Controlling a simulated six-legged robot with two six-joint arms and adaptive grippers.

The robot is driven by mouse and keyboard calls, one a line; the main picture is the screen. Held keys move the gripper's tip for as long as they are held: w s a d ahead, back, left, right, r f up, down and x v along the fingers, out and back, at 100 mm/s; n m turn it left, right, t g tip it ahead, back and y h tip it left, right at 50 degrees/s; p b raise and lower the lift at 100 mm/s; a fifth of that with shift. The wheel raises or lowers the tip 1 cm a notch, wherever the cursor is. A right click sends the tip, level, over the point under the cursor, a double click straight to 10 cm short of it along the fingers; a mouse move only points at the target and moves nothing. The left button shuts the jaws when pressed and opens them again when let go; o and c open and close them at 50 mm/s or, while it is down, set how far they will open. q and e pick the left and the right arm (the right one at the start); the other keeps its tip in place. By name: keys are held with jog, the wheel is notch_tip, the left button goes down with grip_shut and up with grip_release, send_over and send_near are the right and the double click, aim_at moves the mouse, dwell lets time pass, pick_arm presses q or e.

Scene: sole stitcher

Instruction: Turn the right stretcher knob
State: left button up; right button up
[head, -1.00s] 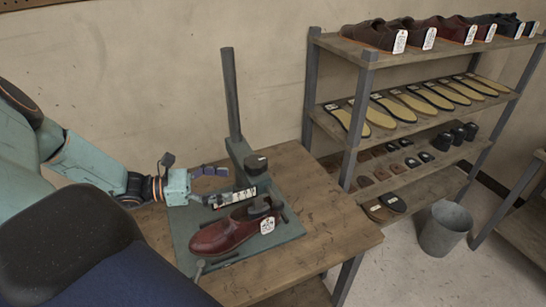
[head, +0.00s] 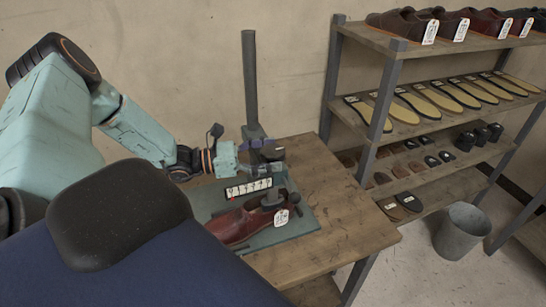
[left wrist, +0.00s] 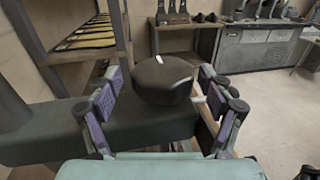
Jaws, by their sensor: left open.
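A dark round knob with a white mark (head: 273,152) sits on top of the stretcher (head: 251,85). It fills the middle of the left wrist view (left wrist: 162,82). My left gripper (head: 262,156) is open at the knob; in the left wrist view its purple-padded fingers stand on either side of it. A gap shows at the left finger; whether the right finger touches is unclear. A dark red shoe (head: 236,225) with a white tag sits below on the stretcher. A marked white strip (head: 248,188) is beside it. My right gripper is not in view.
The stretcher's green base plate (head: 295,233) rests on a wooden table (head: 340,215). A shelf rack with shoes and soles (head: 440,115) stands to the right. A grey bucket (head: 462,232) is on the floor. The table's right side is clear.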

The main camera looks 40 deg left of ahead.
pick_arm(q)
jog(key=shift+w+d+f, duration=0.1)
jog(key=shift+w+d, duration=0.15)
jog(key=shift+w, duration=0.05)
jog(key=shift+w+d, duration=0.1)
jog(key=shift+d, duration=0.05)
jog(key=shift+s+d+r, duration=0.15)
jog(key=shift+s+r, duration=0.05)
jog(key=shift+r, duration=0.1)
jog(key=shift+s+a, duration=0.1)
jog(key=shift+a, duration=0.1)
jog(key=shift+c, duration=1.1)
jog(key=shift+w+a+f, duration=0.1)
jog(key=shift+w+f, duration=0.1)
jog(key=c, duration=0.3)
jog(key=shift+d+r, duration=0.15)
jog(key=shift+d, duration=0.05)
jog(key=c, duration=0.4)
jog(key=shift+c, duration=1.3)
jog(key=shift+a, duration=0.1)
